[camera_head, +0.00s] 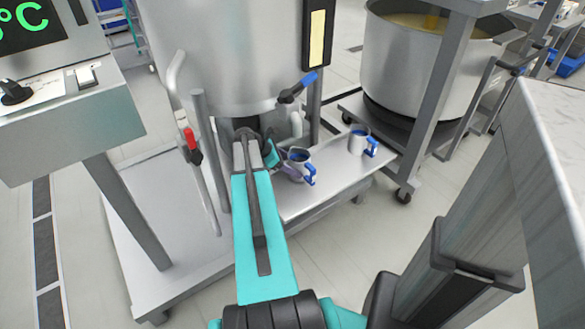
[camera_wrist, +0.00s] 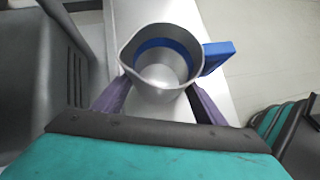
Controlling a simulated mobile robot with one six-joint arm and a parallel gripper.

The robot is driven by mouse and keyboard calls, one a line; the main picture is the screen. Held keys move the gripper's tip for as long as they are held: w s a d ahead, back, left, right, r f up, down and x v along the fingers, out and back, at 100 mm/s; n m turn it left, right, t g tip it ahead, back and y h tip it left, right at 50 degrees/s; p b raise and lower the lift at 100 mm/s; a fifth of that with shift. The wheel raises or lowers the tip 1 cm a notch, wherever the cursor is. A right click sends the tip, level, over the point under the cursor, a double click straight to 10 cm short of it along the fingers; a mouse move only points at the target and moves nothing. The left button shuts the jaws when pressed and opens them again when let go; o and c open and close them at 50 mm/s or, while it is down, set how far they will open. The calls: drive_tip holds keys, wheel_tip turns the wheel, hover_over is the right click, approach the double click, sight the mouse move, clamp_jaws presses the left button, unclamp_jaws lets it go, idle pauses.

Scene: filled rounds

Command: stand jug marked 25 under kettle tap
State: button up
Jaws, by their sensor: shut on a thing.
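The kettle (camera_head: 225,50) is a large steel vessel. Its tap has a blue-ended lever (camera_head: 297,88) and a grey spout (camera_head: 296,123) below. A steel jug (camera_head: 300,157) with a blue handle appears just below the spout in the head view; I cannot tell whether it is exactly under it or touching the shelf. My gripper (camera_head: 287,166) is shut on this jug. In the wrist view the jug (camera_wrist: 160,62) is upright and looks empty, with a blue band inside, between purple fingers. No number is readable on it.
A second blue-handled jug (camera_head: 358,142) stands to the right on the steel shelf (camera_head: 330,190). A red-ended lever (camera_head: 191,140) and upright pipe are left of my arm. Another large pot (camera_head: 405,75) stands at the back right. Bare shelf lies between and in front of the jugs.

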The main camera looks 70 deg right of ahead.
drive_tip(key=shift+f, duration=0.35)
drive_tip(key=o, duration=1.3)
drive_tip(key=shift+c, duration=0.2)
drive_tip(key=shift+r, duration=0.1)
drive_tip(key=p+v, duration=0.2)
drive_tip(key=v, duration=1)
